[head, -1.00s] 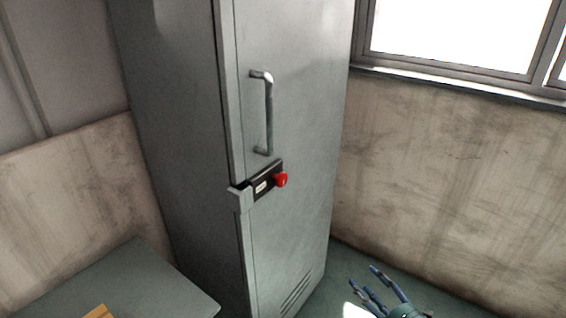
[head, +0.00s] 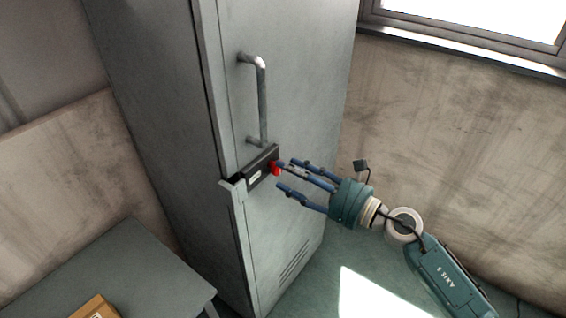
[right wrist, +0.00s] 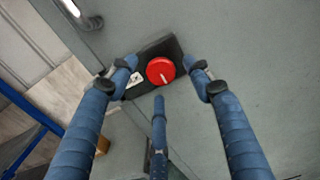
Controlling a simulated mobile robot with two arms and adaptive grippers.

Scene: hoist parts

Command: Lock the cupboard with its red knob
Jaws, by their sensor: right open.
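The grey cupboard (head: 285,215) stands in the middle of the head view with its door shut or nearly so. A black lock plate (head: 259,170) sits on the door below the metal handle. The red knob (head: 275,168) is on the right end of that plate. My right gripper (head: 281,174) has its blue fingers open right at the knob. In the right wrist view the knob (right wrist: 160,70) lies between and just beyond the spread fingers, with a pale line on its face. I cannot tell if any finger touches it. My left gripper is not in view.
The door handle (head: 261,100) stands out just above the lock plate. A grey table (head: 125,270) with a yellow-brown object (head: 97,307) is at the lower left. A stained wall (head: 460,140) with a window is on the right. Floor is clear at right.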

